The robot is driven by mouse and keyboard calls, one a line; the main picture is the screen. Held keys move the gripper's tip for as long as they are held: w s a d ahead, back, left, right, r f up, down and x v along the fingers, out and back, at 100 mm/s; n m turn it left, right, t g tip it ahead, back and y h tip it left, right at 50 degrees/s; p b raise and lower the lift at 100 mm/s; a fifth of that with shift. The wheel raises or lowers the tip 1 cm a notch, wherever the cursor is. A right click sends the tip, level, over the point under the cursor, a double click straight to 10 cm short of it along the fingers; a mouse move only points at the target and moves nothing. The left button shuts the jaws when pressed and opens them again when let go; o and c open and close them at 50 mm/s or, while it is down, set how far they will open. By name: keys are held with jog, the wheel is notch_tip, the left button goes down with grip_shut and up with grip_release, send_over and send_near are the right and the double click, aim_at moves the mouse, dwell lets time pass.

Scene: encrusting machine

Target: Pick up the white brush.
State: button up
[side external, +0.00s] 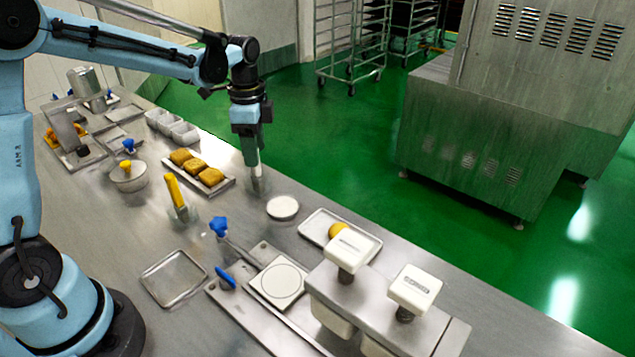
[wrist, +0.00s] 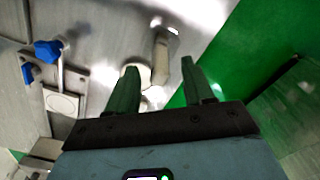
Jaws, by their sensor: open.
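The white brush (side external: 257,173) stands roughly upright on the steel table, beyond the tray of brown pieces. Its lower end is blurred by glare. My gripper (side external: 250,157) points down right at its top, and the fingers cover part of the handle. In the wrist view my gripper's (wrist: 160,64) two green fingers are spread apart. A pale upright shape that looks like the brush (wrist: 160,55) shows between and beyond them. I see no finger closed on it, and cannot tell whether either one touches it.
A yellow-handled tool (side external: 174,190) stands left of the brush. A tray of brown pieces (side external: 222,186) lies close by on the left. A white round dish (side external: 283,207) is at the right. A blue-handled tool (side external: 219,226) and white-topped machine (side external: 347,250) are nearer the camera. The table's far edge is close behind.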

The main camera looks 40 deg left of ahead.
aim_at(257, 176)
jog(key=shift+a+f, duration=0.1)
jog(key=shift+f, duration=2.2)
jog(key=shift+c, duration=0.3)
grip_shut()
